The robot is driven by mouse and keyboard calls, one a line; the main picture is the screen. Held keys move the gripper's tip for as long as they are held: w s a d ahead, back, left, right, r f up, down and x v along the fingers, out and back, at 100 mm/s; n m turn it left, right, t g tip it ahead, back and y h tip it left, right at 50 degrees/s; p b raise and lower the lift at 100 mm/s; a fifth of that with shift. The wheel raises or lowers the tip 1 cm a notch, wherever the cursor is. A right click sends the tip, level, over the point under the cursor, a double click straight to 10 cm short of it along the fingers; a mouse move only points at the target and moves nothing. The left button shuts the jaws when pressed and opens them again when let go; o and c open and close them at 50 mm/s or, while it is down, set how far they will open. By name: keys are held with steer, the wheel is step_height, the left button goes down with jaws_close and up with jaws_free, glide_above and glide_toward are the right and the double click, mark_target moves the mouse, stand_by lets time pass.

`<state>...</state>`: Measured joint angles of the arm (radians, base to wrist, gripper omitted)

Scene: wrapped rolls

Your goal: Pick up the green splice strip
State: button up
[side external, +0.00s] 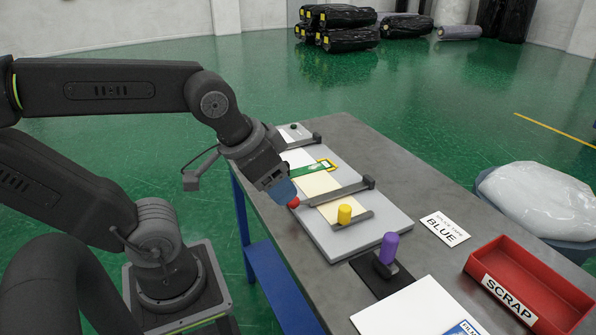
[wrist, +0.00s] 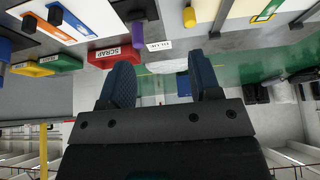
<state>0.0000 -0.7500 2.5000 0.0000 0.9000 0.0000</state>
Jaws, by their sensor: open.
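The green splice strip (side external: 308,169) lies flat across the cream sheet on the grey splicing board (side external: 381,230), with a yellow-edged frame at its right end. In the wrist view a green and yellow piece that looks like the strip (wrist: 267,11) shows at the top right. My gripper (side external: 284,192) has blue fingers and hangs at the near-left edge of the board, in front of the strip and apart from it. In the wrist view my gripper (wrist: 163,84) is open, with nothing between its fingers.
A dark clamp bar (side external: 340,193) with a red knob (side external: 293,203) crosses the board close to my fingers. A yellow cylinder (side external: 344,214) and a purple-handled tool (side external: 388,248) stand nearby. A BLUE card (side external: 444,229) and red SCRAP bin (side external: 530,288) are at right.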

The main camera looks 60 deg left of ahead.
steer(key=w+a+f+m+g+y, duration=0.2)
steer(key=w+a+m+g+y, duration=0.15)
steer(key=w+a+m, duration=1.05)
steer(key=a+f+m, duration=0.1)
steer(key=a+f, duration=0.3)
steer(key=a, duration=0.1)
steer(key=w+a+f+m+g, duration=0.1)
steer(key=a+f, duration=0.3)
steer(key=a, duration=0.1)
steer(key=a+f+m+g+y, duration=0.1)
steer(key=a+f+m, duration=0.1)
steer(key=a+f, duration=0.2)
steer(key=shift+w+a, duration=0.15)
steer(key=shift+a, duration=0.5)
steer(key=shift+x, duration=3.05)
steer(key=shift+w+a, duration=0.15)
steer(key=shift+a, duration=0.05)
steer(key=shift+r, duration=0.1)
steer(key=c, duration=1)
